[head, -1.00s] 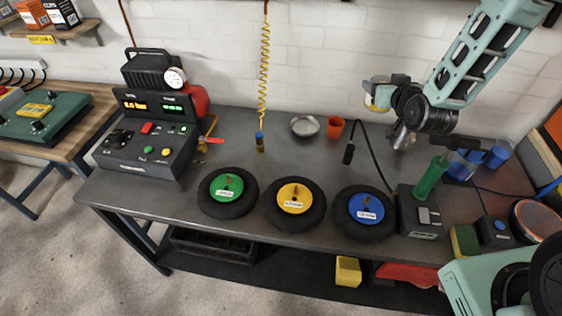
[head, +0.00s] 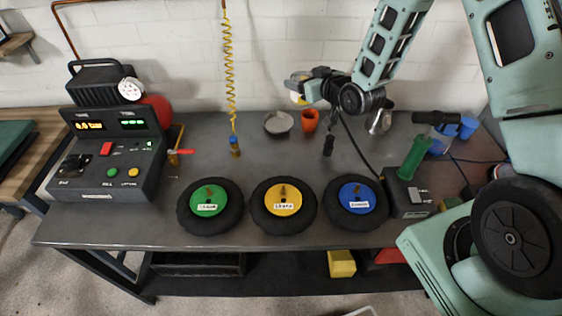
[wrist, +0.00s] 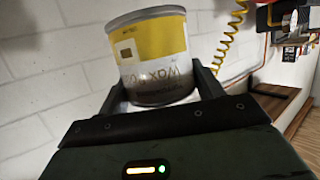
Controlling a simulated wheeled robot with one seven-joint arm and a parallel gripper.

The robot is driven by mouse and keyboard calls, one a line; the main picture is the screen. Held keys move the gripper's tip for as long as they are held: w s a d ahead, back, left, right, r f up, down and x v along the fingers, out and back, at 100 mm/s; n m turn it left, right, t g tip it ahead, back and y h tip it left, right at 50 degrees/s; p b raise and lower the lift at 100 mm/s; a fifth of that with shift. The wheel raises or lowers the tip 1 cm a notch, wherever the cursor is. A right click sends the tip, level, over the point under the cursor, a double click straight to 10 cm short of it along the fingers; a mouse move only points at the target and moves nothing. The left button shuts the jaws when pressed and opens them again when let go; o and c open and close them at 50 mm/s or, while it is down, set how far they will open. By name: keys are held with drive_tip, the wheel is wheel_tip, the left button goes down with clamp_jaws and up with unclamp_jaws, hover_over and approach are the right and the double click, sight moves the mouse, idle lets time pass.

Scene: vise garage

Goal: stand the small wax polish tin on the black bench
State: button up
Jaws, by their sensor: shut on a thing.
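The wax polish tin (wrist: 152,55), with a yellow and white label and grey lower part, fills the top middle of the wrist view. My gripper (wrist: 155,90) is shut on it, one finger on each side. In the head view the tin (head: 297,97) shows as a small yellow and white shape at the end of my gripper (head: 302,88), in front of the white wall. It is held above the back of the dark bench (head: 200,165), apart from the top. The tin looks slightly tilted in the wrist view.
Green, yellow and blue wheels (head: 283,222) line the bench's front. A silver bowl (head: 278,124), orange cup (head: 310,120) and hanging yellow coiled hose (head: 231,75) are near the tin. A control box (head: 110,170) stands left, a green-handled tool (head: 412,158) right.

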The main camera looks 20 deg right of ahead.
drive_tip(key=s+a+f+n+g+y+p, duration=0.1)
drive_tip(key=s+a+f+n+g+y, duration=0.4)
drive_tip(key=a+f+n+g+y, duration=0.3)
drive_tip(key=shift+n+t+y, duration=0.4)
drive_tip(key=shift+n+y, duration=0.1)
drive_tip(key=shift+n, duration=0.1)
drive_tip(key=shift+s+f+p, duration=0.15)
drive_tip(key=shift+f+p, duration=1.2)
drive_tip(key=shift+f, duration=3.8)
drive_tip(key=shift+f, duration=0.1)
drive_tip(key=o, duration=0.8)
drive_tip(key=shift+f, duration=0.15)
drive_tip(key=shift+c, duration=0.2)
drive_tip(key=o, duration=0.4)
